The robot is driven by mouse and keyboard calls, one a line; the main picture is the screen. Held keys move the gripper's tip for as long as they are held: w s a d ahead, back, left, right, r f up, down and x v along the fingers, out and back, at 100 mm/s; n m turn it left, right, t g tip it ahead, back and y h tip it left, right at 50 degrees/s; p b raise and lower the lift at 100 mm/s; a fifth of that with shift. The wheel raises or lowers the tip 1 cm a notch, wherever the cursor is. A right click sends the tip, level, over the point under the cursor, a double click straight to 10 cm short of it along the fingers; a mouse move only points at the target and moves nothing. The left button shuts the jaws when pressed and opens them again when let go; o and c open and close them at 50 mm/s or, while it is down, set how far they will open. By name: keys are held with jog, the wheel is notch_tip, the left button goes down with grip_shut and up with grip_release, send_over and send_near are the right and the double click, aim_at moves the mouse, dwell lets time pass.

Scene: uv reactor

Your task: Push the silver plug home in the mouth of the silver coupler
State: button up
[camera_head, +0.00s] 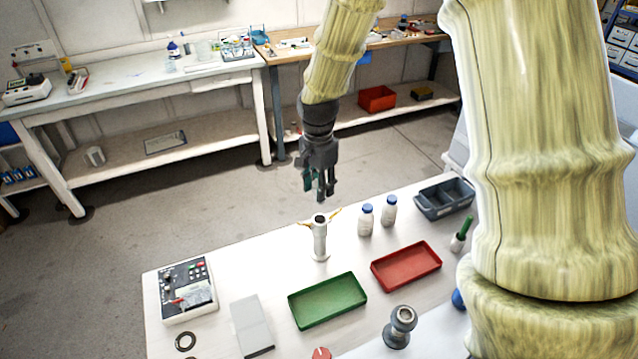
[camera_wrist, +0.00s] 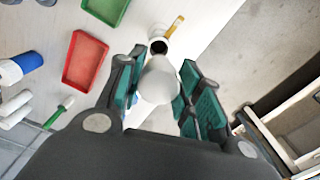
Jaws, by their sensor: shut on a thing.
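The silver coupler (camera_head: 319,243) stands upright on the white table, with its orange-yellow levers spread out at the sides of its top. In the wrist view its dark round mouth (camera_wrist: 159,46) shows just beyond the plug. My gripper (camera_head: 320,196) points down above the coupler, with a gap between them in the head view. In the wrist view, the pale silver plug (camera_wrist: 158,82) sits between my gripper's green-padded fingers, and the gripper is shut on it. The plug hides part of the coupler. In the head view the fingers hide the plug, and I cannot make it out.
A green tray (camera_head: 328,301), a red tray (camera_head: 405,267), two blue-capped bottles (camera_head: 366,221) and a grey bin (camera_head: 431,208) are near the coupler. A control box (camera_head: 187,291) stands left. Table left of the coupler is clear.

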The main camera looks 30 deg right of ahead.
jog(key=shift+r, duration=0.1)
jog(key=shift+s+f+b, duration=0.15)
jog(key=shift+f+b, duration=0.15)
jog(key=shift+f, duration=0.6)
jog(key=shift+f+b, duration=0.9)
jog(key=shift+f, duration=1.2)
jog(key=shift+p, duration=0.75)
jog(key=shift+f+b, duration=0.95)
jog(key=shift+f, duration=1.25)
jog(key=o, duration=1.1)
